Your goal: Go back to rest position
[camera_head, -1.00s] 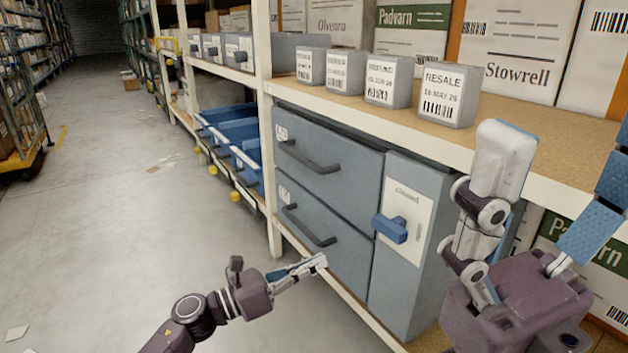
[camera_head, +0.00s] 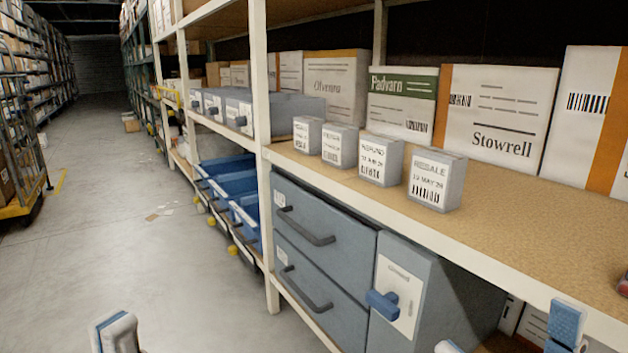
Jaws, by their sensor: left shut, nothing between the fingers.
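My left gripper (camera_head: 115,333) shows only by its pale, blue-edged fingertips at the bottom left. It is shut and empty, over the grey floor and apart from the shelving. My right gripper (camera_head: 506,336) shows only by two fingertips at the bottom right, a white one and a blue one. They stand wide apart with nothing seen between them, in front of the lower shelf. Both wrists and forearms are out of the picture.
Grey drawers (camera_head: 318,262) and a grey cabinet (camera_head: 430,280) with a blue handle (camera_head: 383,304) fill the lower rack, all shut. Small label boxes (camera_head: 437,180) stand on the shelf above.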

